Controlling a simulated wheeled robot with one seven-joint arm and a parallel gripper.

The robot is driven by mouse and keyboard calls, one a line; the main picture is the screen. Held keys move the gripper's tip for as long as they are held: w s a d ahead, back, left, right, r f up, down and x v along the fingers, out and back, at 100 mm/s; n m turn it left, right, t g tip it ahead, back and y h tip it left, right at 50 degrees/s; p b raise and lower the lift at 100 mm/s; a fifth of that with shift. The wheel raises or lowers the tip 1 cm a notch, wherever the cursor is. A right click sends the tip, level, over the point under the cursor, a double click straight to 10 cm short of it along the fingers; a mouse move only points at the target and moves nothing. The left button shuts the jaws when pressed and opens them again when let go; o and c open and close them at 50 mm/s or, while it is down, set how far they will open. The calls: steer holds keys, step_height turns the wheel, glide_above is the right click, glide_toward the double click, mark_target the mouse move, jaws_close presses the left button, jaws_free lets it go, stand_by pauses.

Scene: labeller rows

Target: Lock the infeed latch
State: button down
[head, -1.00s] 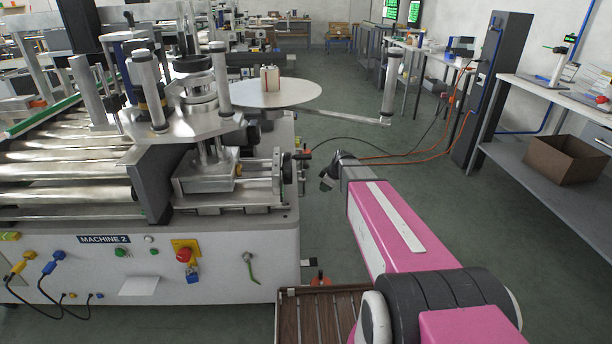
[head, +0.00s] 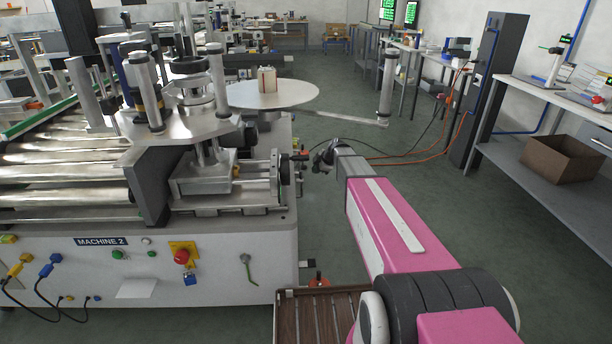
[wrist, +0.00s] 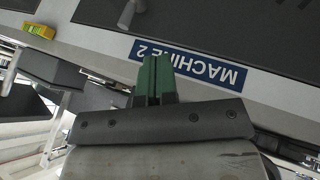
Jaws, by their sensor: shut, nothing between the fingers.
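My gripper (head: 324,158) is at the end of my pink arm, just right of the machine's end, small and dark in the head view. In the wrist view its green fingers (wrist: 156,68) are together and empty. The blue MACHINE 2 label (wrist: 188,64) shows upside down beyond them; I see no contact. In the head view the labeller (head: 215,255) has a curved handle (head: 248,268) on its front panel and a small dark-red lever end (head: 300,156) at its right end. I cannot tell which part is the infeed latch.
A round plate (head: 270,95) and a post on an arm (head: 387,85) stand out beyond the labeller. A red stop button (head: 181,257) is on its front. A slatted brown tray (head: 325,315) lies low in front. Open floor is right of my arm.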

glide_toward(298, 180)
step_height(298, 180, down, 4)
steer(key=s+a, duration=0.1)
steer(key=s, duration=0.1)
steer(key=w, duration=0.3)
steer(key=shift+w+a+r, duration=0.2)
steer(key=shift+a+r, duration=0.1)
steer(key=shift+a, duration=0.1)
